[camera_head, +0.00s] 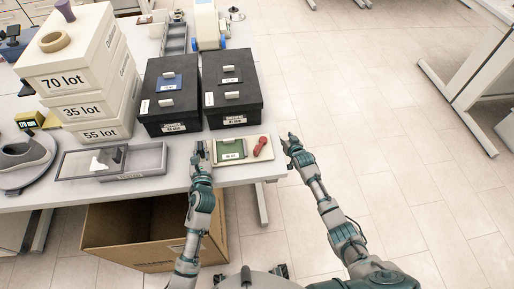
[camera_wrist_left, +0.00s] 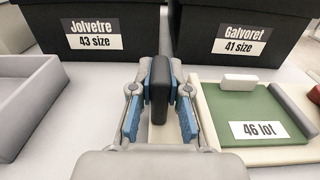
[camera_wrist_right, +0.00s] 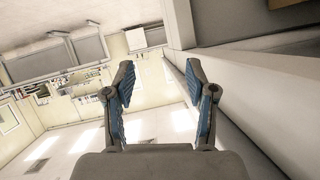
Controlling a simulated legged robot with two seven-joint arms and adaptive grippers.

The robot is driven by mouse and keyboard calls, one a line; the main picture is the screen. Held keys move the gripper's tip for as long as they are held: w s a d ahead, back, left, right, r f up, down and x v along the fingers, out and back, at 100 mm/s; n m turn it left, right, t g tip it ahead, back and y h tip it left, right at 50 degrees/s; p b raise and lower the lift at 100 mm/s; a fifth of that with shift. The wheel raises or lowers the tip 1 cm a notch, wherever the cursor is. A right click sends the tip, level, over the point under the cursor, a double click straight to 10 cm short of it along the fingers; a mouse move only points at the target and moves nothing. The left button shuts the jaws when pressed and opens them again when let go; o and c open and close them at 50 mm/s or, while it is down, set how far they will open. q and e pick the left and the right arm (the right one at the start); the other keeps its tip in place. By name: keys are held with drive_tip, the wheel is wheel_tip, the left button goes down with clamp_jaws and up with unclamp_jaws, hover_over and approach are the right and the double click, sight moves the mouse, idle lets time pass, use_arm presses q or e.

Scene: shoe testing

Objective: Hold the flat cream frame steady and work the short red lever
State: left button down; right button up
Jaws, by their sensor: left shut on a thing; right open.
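The flat cream frame (camera_head: 246,157) lies at the table's front right corner, with a green panel (camera_head: 230,149) labelled "46 lot" in it. The short red lever (camera_head: 260,146) is on its right part. My left gripper (camera_head: 200,147) is at the frame's left edge. In the left wrist view it is shut on a dark upright piece (camera_wrist_left: 159,90); I cannot tell whether this joins the frame. My right gripper (camera_head: 290,142) is open and empty, off the table's right edge and to the right of the lever. The right wrist view shows its fingers apart (camera_wrist_right: 160,85), with neither frame nor lever visible.
Two black shoe boxes (camera_head: 172,110) (camera_head: 230,105) stand behind the frame. A grey tray (camera_head: 146,159) is to its left, and white lot boxes (camera_head: 72,84) are stacked further back. A cardboard box (camera_head: 115,238) stands below the table edge.

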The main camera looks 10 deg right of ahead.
drive_tip(key=w+r+t, duration=0.1)
drive_tip(key=w+r, duration=0.2)
drive_tip(key=r, duration=0.5)
drive_tip(key=w+r+t, duration=0.2)
drive_tip(key=w+r, duration=0.2)
drive_tip(key=r, duration=0.3)
wheel_tip(320, 180, up, 12)
drive_tip(key=n+g+y, duration=0.2)
drive_tip(key=n+g, duration=1)
drive_tip(key=g, duration=0.2)
hover_over(258, 148)
drive_tip(key=s+d, duration=0.2)
drive_tip(key=d, duration=0.1)
drive_tip(key=x, duration=1.1)
drive_tip(key=shift+d+f, duration=0.15)
drive_tip(key=shift+f, duration=0.05)
clamp_jaws()
